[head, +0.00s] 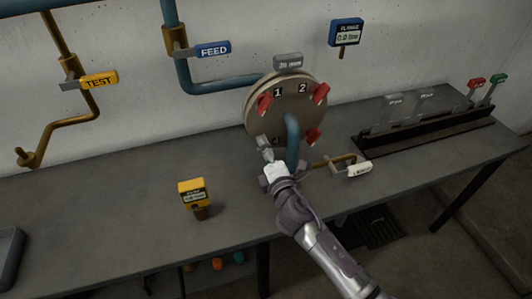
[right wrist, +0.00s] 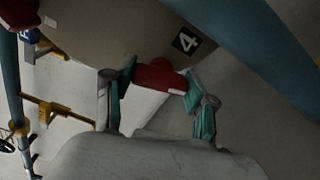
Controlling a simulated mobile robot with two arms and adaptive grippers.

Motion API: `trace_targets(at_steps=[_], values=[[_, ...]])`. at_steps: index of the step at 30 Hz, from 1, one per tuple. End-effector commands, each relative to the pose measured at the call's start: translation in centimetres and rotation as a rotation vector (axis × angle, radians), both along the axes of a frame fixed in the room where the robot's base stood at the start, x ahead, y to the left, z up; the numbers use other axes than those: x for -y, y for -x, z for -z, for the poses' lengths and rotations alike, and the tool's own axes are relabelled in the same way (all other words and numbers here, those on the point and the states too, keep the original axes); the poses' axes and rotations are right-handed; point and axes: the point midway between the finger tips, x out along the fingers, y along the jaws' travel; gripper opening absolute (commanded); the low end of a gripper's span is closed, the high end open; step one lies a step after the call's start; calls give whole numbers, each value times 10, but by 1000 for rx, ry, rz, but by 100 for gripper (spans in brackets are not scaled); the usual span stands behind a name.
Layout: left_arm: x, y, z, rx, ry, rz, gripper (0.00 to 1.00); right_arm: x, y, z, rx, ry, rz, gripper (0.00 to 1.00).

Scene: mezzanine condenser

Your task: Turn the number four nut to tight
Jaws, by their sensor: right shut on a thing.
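A round tan flange plate (head: 290,107) stands at the back of the bench, with labels 1 and 2 and red wing nuts at its upper left, upper right (head: 321,93) and lower right (head: 313,136). The number four label (right wrist: 186,40) shows in the right wrist view beside a red nut (right wrist: 160,77). My right gripper (head: 265,148) is at the plate's lower left and hides that nut in the head view. In the right wrist view its two fingers (right wrist: 158,95) are shut on the red nut, one on each side. My left gripper is not in view.
A blue pipe (head: 293,140) comes out of the plate's front, close to my right gripper. A yellow tagged block (head: 193,193) stands on the bench to the left. A brass pipe with a white tag (head: 359,169) is to the right.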

Motion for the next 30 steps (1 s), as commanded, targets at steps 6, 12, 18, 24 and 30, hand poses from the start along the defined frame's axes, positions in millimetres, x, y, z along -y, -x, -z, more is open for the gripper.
trace_targets(at_steps=[6, 12, 18, 24, 30], values=[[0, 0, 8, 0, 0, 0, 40, 0, 0, 2, -66, -198, 1, 21], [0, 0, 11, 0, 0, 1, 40, 0, 0, 1, -123, -376, 2, 21], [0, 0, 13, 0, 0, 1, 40, 0, 0, 1, -173, -531, 2, 21], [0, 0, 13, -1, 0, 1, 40, 0, 0, 1, -212, -647, 2, 21], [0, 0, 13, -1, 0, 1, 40, 0, 0, 1, -236, -717, 1, 21]])
